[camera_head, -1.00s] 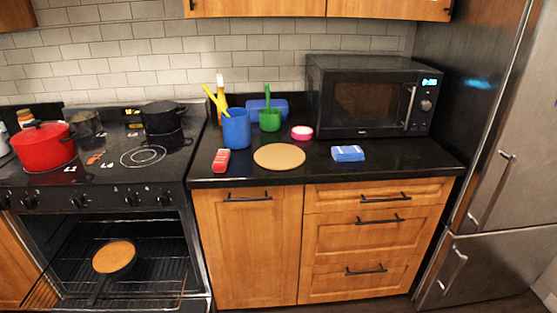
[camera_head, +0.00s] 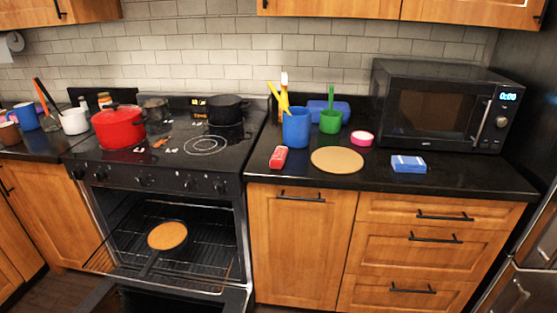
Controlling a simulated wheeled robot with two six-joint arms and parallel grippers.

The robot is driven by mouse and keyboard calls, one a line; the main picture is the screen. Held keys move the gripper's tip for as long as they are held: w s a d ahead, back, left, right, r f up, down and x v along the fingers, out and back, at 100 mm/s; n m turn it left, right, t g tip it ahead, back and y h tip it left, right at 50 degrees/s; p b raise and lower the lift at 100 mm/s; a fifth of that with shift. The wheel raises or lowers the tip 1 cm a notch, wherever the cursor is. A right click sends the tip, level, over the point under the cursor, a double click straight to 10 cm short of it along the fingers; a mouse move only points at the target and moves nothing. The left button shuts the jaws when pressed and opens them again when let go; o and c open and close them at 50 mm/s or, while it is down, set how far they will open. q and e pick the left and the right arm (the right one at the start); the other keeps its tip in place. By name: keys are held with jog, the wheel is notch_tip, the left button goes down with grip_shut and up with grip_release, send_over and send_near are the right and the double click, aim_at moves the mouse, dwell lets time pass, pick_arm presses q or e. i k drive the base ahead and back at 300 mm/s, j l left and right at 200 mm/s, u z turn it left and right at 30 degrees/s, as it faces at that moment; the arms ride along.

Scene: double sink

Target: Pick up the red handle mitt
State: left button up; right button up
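A small red block-shaped item (camera_head: 278,157), which looks like the red handle mitt, lies on the black counter just right of the stove. It is left of a round tan board (camera_head: 337,160) and in front of a blue cup (camera_head: 296,128). A dark pan (camera_head: 168,237) with flat orange-brown contents sits on the rack in the open oven. Its handle points toward the front left. Neither of my grippers is in view.
The oven door (camera_head: 165,297) is lowered and juts out in front of the stove. A red pot (camera_head: 118,128) and dark pots stand on the stovetop. A microwave (camera_head: 440,105), green cup (camera_head: 330,122), pink roll (camera_head: 362,138) and blue packet (camera_head: 408,164) share the right counter.

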aim_at(277, 161)
jog(key=u, duration=0.35)
jog(key=i+l+u, duration=0.1)
jog(key=l+u, duration=0.95)
jog(key=u, duration=0.15)
jog(key=l+u, duration=0.4)
jog(key=k+j, duration=0.05)
